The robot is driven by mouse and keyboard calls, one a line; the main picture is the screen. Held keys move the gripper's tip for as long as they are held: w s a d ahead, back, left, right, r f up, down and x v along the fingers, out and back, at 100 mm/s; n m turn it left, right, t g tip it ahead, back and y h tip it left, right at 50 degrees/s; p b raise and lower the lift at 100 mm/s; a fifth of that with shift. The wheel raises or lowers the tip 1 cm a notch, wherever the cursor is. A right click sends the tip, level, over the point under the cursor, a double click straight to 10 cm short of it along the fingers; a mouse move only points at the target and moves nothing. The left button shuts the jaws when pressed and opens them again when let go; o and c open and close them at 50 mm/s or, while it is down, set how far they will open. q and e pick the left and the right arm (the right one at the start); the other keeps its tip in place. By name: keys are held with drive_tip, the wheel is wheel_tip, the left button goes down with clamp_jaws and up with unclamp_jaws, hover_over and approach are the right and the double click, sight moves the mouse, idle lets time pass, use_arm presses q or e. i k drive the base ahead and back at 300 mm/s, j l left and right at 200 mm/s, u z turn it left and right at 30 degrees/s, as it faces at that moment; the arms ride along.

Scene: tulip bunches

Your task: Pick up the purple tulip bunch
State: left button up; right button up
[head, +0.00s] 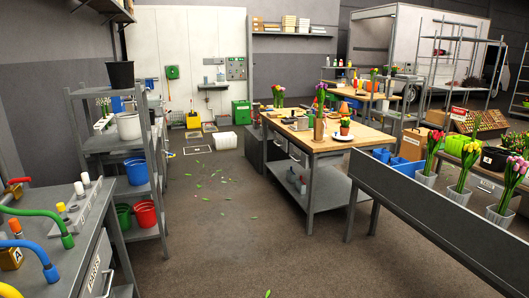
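Another bunch with pinkish-purple blooms (278,91) stands farther back on the same table. Neither of my grippers is in view.
A grey shelf with buckets (146,215) and a bench with blue and green hoses (38,228) stand left. The floor between is open, with scattered leaves.

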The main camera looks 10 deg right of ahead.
sight(321, 95)
drive_tip(key=i+l+z, duration=0.3)
drive_tip(key=i, duration=0.75)
drive_tip(key=i+z, duration=0.3)
drive_tip(key=i, duration=0.8)
